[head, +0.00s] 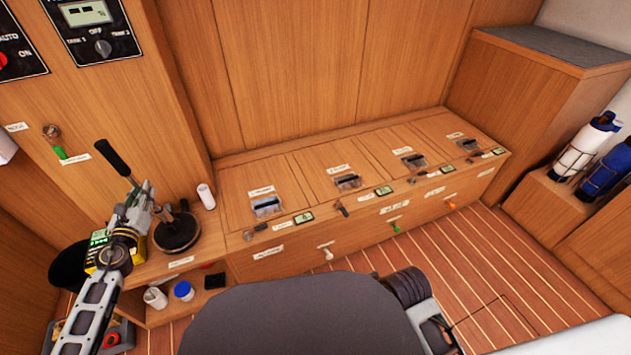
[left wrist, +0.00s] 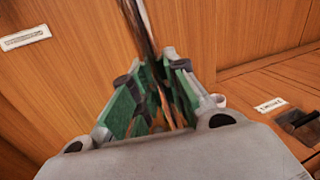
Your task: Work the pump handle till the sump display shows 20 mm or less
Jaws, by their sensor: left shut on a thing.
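The pump handle (head: 113,158) is a lever with a black grip, leaning up and to the left above a round dark pump base (head: 177,232) on the bench. My left gripper (head: 140,192) is shut on the lever below the black grip. In the left wrist view the lever (left wrist: 146,28) runs up from between the green-padded fingers (left wrist: 160,80). A yellow box with a lit green display (head: 100,238) stands beside the pump, partly hidden by my left arm; its digits are not readable. My right gripper is not in view.
A wall panel with a grey display (head: 87,13) and knob is above. A white cup (head: 206,196) stands right of the pump. The bench to the right has several hatches with small displays (head: 303,217). A black bucket (head: 68,265) is left of the arm.

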